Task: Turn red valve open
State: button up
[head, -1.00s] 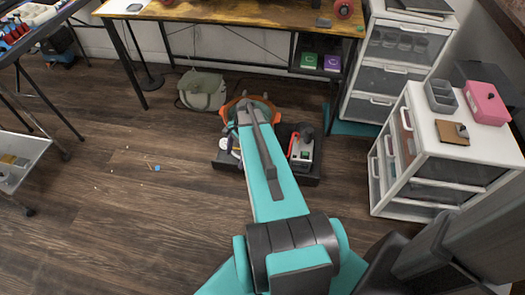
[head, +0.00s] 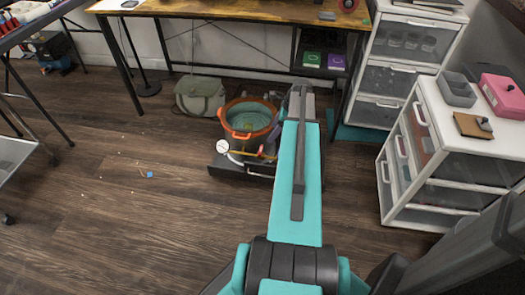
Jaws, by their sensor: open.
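An orange-rimmed pot (head: 233,112) with teal inside stands on the floor in the middle distance of the head view. A round white gauge (head: 222,146) sits at its lower left, with a yellow strip (head: 238,153) running to the right of it. Small parts lie between the pot and my arm, but I cannot make out a red valve among them. My teal arm reaches forward just right of the pot and covers what lies behind it. My gripper's fingers are hidden beyond the end of the arm.
The pot and gauge are at a low dark base (head: 228,169). A grey-green bag (head: 200,94) stands behind left. A wooden-topped desk (head: 225,8) is at the back. White drawer units (head: 447,178) stand at right. The floor (head: 110,225) at left is mostly open.

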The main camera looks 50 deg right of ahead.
aim_at(261, 149)
dwell(0.4)
jog(key=b+x, duration=0.4)
jog(key=x, duration=0.9)
jog(key=shift+f, duration=0.4)
jog(key=shift+c, duration=0.4)
